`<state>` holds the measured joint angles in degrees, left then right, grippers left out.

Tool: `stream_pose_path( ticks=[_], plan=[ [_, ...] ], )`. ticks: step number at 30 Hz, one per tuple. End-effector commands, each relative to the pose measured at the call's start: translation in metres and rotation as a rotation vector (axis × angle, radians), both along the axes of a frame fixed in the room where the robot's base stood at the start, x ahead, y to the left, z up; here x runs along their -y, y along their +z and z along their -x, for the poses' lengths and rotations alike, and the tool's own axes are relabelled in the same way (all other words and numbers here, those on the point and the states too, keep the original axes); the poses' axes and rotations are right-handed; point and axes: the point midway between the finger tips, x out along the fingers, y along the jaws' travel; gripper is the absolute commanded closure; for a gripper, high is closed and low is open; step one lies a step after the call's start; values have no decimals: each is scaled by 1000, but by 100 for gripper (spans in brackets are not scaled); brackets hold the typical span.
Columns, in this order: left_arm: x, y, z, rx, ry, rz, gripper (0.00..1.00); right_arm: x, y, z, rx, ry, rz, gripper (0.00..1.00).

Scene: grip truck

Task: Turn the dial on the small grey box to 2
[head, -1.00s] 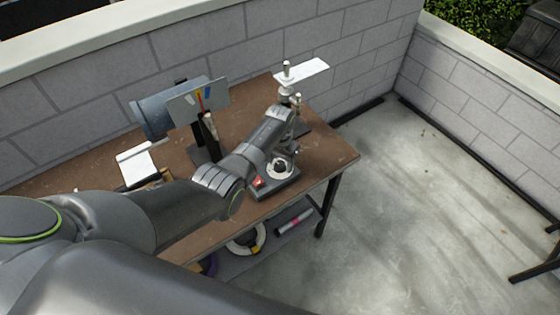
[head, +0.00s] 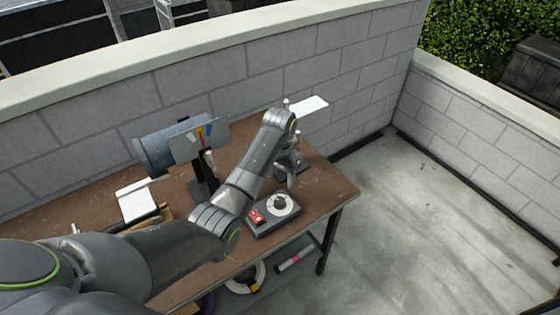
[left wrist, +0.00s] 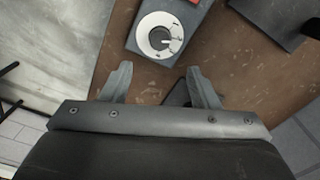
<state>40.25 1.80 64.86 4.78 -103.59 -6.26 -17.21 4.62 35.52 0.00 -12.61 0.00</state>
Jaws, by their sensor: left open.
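The small grey box (head: 276,227) sits on the brown workbench near its front right part. Its top has a white round dial plate with a dark knob (head: 280,203) and a red switch (head: 256,216). In the left wrist view the box (left wrist: 141,43) is at the top, with the dial knob (left wrist: 159,38) in the middle of the white plate. Numbers on the plate are too small to read. My left gripper (head: 292,184) is above the bench behind the box. In the left wrist view its two fingers (left wrist: 157,82) are spread, empty and apart from the dial.
A blue-grey cylinder (head: 153,155) with a panel stands on the bench at the left. A stand with a white plate (head: 309,105) is behind my arm. A white notepad (head: 136,203) lies at the left. The bench's right edge is close to the box.

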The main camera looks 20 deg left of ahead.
Motion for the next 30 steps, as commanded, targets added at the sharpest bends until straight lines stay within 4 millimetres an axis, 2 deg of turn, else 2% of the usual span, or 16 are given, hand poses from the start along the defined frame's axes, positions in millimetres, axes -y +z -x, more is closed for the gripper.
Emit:
stream_pose_path(
  ticks=[3, 6, 12, 30],
  plan=[
    [0, 25, -1, 5, 0, -1, 45, 0, -6, 0, 0, 0, 0, 100],
    [0, 41, -1, 3, 0, 0, 45, 0, -9, 0, 0, 0, 0, 100],
    [0, 59, 0, 1, 0, 0, 45, 0, -11, 0, 0, 0, 0, 100],
    [0, 61, 0, -1, 0, 0, 45, 0, -11, -1, 1, 0, 0, 100]
  ],
)
